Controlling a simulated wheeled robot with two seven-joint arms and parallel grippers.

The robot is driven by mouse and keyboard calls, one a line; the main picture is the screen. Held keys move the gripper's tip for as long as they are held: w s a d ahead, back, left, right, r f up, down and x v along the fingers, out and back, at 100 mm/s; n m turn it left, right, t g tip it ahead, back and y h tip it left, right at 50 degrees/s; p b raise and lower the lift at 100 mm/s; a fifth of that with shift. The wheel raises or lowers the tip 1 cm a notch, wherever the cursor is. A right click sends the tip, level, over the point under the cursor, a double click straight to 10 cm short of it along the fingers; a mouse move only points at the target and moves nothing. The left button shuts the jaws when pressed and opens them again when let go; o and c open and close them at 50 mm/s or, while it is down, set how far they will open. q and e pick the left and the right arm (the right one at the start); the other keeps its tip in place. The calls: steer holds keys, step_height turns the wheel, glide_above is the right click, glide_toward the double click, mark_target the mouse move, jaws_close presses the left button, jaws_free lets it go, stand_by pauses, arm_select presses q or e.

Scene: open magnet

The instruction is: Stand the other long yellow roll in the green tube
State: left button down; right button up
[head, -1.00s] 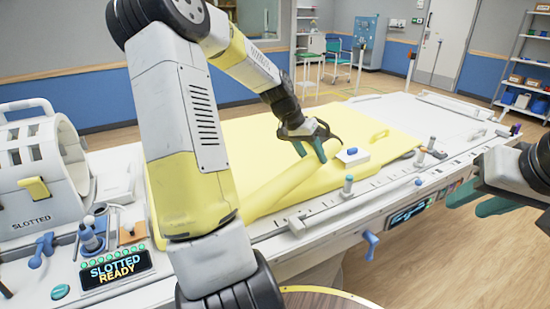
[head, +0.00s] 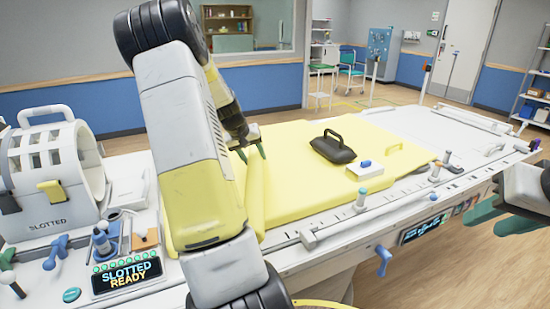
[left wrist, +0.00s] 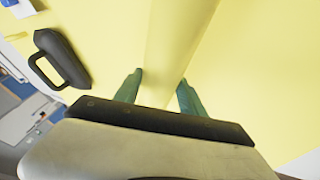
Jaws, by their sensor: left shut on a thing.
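A long yellow roll (head: 256,195) lies along the left part of the yellow mat, partly hidden behind my left arm. My left gripper (head: 252,150) is shut on this roll near its far end. In the left wrist view the roll (left wrist: 175,40) passes between the two green fingers of my left gripper (left wrist: 160,88). My right gripper (head: 498,215) is at the right edge of the head view, off the bench and empty, its green fingers apart. I cannot make out a green tube or a second long roll in these frames.
The yellow mat (head: 300,195) covers the middle of the white bench. A black handled block (head: 333,150) and a white box with a blue button (head: 364,170) sit on it. A white slotted ring (head: 55,165) and a display (head: 127,277) stand at left. The bench's far right is largely clear.

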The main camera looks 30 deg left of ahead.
arm_select(q)
steer(key=w+a, duration=0.3)
steer(key=w, duration=0.2)
steer(key=w+a+f, duration=0.1)
steer(key=w+a, duration=0.1)
steer(key=shift+w+a, duration=0.3)
steer(key=shift+f, duration=1.8)
steer(key=c, duration=0.7)
jaws_free()
